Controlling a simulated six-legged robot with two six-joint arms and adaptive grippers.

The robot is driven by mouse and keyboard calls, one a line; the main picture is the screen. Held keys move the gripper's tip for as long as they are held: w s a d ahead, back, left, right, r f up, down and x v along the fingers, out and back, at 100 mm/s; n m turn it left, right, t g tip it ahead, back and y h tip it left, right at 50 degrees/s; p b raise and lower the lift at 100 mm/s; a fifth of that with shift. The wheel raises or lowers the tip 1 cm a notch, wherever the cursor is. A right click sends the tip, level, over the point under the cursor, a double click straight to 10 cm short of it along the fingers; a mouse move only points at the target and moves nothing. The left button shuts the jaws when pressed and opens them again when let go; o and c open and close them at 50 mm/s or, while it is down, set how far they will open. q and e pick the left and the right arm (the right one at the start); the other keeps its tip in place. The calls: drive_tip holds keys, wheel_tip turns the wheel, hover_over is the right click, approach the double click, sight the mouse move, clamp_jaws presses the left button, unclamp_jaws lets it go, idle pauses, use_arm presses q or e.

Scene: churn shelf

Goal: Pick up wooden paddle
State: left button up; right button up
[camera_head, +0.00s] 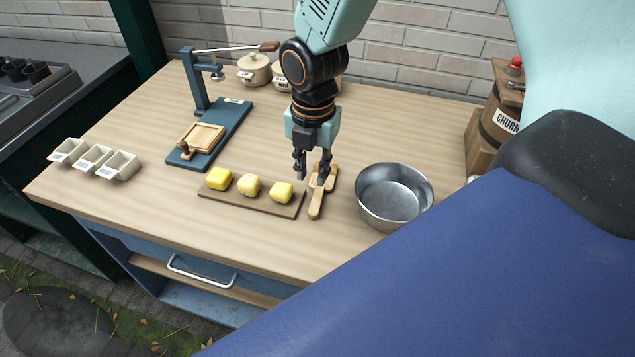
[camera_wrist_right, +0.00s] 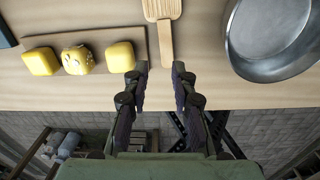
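A wooden paddle (camera_head: 317,200) lies on the wooden table between a board of butter pieces and a metal bowl. In the right wrist view the paddle (camera_wrist_right: 165,35) has its wide ridged head at the top and its narrow handle pointing toward my fingers. My right gripper (camera_head: 312,175) points down at the paddle, beside and partly over its head end in the head view. In the right wrist view its two fingers (camera_wrist_right: 162,68) are apart, with the handle end lying in line with the gap and nothing held. My left gripper is not in view.
A metal bowl (camera_head: 393,196) stands close to the paddle's right. A brown board (camera_head: 262,205) with yellow butter pieces (camera_head: 281,192) lies close on its left. A blue press (camera_head: 228,128), white trays (camera_head: 92,160) and a churn (camera_head: 497,122) stand farther off.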

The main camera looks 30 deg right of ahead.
sight(316, 202)
drive_tip(key=shift+s+d+f+n, duration=0.15)
drive_tip(key=shift+s+d+n, duration=0.2)
drive_tip(key=shift+n, duration=0.55)
drive_tip(key=shift+f, duration=0.15)
drive_tip(key=shift+s+f, duration=0.15)
drive_tip(key=shift+f, duration=0.2)
drive_tip(key=f, duration=0.3)
drive_tip(key=f+b, duration=0.1)
drive_tip(key=f, duration=0.1)
drive_tip(key=shift+w+a+f, duration=0.1)
drive_tip(key=shift+w+f, duration=0.15)
drive_tip(key=shift+f, duration=0.55)
drive_tip(key=shift+s+a, duration=0.1)
drive_tip(key=shift+c, duration=0.3)
drive_tip(key=shift+c, duration=1.4)
clamp_jaws()
